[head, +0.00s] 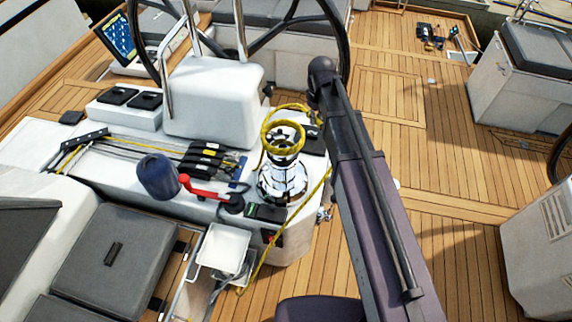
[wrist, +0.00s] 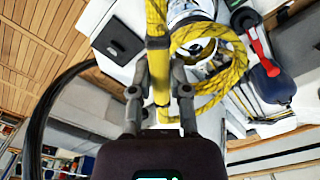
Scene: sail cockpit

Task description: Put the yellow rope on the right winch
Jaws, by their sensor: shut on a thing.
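The chrome winch (head: 283,180) stands on the white console in the middle of the head view. The yellow rope (head: 264,135) makes a loop at the winch's top; I cannot tell whether it rests on the winch or hangs just above it. A length of rope runs down the winch's right side toward the deck. In the wrist view my gripper (wrist: 160,78) is shut on the yellow rope (wrist: 157,35), with the loop to the right of the fingers and the winch (wrist: 190,12) behind. In the head view my arm mostly hides the gripper.
A white pedestal (head: 213,97) and steering wheel rise at the back. The wooden deck (head: 440,180) on the right is largely clear.

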